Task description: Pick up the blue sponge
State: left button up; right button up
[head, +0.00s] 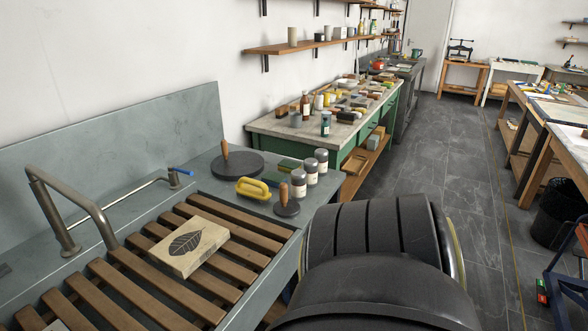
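I cannot make out a clearly blue sponge in the head view. Two small sponge-like blocks lie on the grey counter beside the slatted sink. One is a dark blue-green block (271,179) just behind a yellow-handled tool. The other is a green and yellowish block (289,165) farther back, near the shaker jars. Whether either is the blue sponge I cannot tell. Neither of my grippers is in view; only a large dark part of my own body shows at the bottom right.
A stone block with a leaf print (186,246) lies on the wooden slats (125,270). A yellow-handled tool (253,188), a round black disc with a handle (237,166), a smaller handled disc (286,207) and jars (299,183) crowd the counter. A bent tap (72,205) stands left.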

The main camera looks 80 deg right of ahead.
aim_at(271, 178)
jog(key=z, duration=2.05)
